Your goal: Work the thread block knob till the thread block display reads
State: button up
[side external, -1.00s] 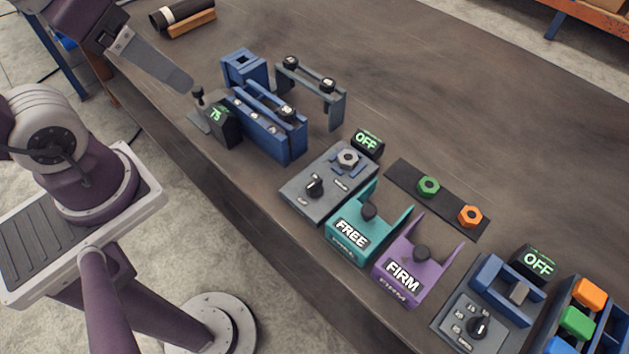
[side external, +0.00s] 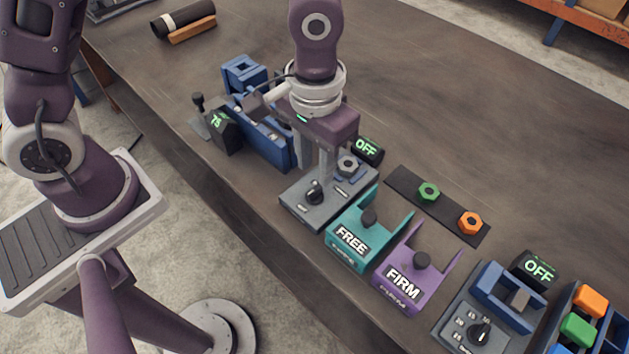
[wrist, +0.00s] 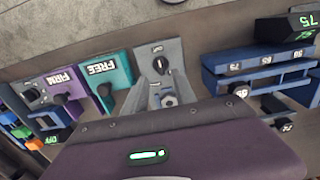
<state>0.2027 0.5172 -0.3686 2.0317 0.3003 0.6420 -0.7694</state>
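The likely thread block is a grey plate (side external: 296,203) with a black knob (side external: 315,192) at its near side and a grey hex nut (side external: 348,164) at its far side. Its display (side external: 367,150) reads OFF. My gripper (side external: 318,172) points down over the plate, just behind the knob, fingers apart and empty. In the wrist view the knob (wrist: 160,64) lies just beyond the fingertips, and the nut (wrist: 168,99) shows between the fingers. I cannot tell whether the fingers touch anything. The display is hidden in the wrist view.
A teal FREE stand (side external: 345,252) and a purple FIRM stand (side external: 402,290) are close on the right. A blue rack (side external: 264,140) with a 75 display is close on the left. Another grey knob plate (side external: 458,318) with an OFF display (side external: 538,270) is farther right.

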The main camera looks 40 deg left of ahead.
aim_at(314, 189)
notch_tip(314, 189, down, 6)
jog(key=shift+a+f, duration=0.1)
grip_shut()
